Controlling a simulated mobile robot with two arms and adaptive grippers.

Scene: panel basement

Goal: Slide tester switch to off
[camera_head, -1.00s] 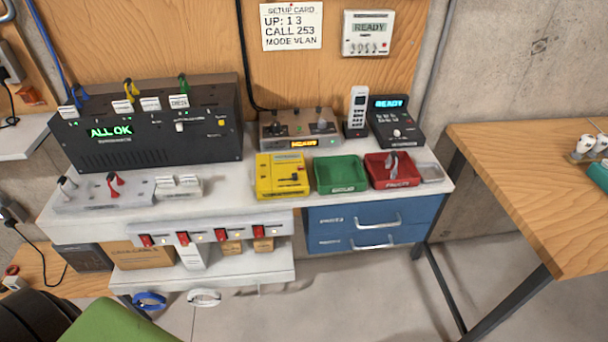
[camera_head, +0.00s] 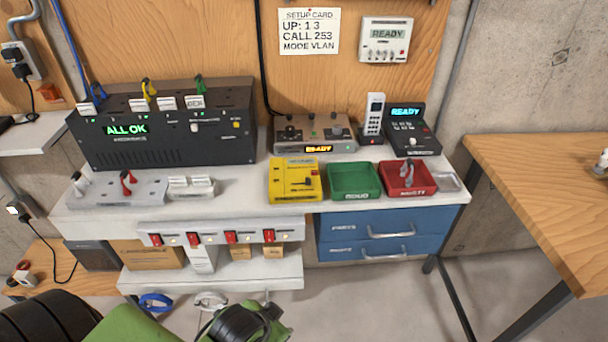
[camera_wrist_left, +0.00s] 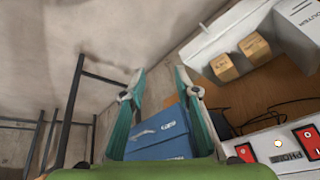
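The yellow box (camera_head: 293,181), which looks like the tester, stands near the front edge of the white bench. A small dark switch lever (camera_head: 308,182) shows on its top; its labels are too small to read. My left arm (camera_head: 245,325) enters at the bottom of the head view, in front of and below the bench; its fingers are out of that view. In the left wrist view my left gripper (camera_wrist_left: 158,78) is open, with its two teal fingers apart and nothing between them. The tester is not seen there. My right gripper is in neither view.
Green (camera_head: 353,181) and red (camera_head: 405,178) bins stand right of the yellow box. A grey console (camera_head: 288,134) reading READY is behind it.

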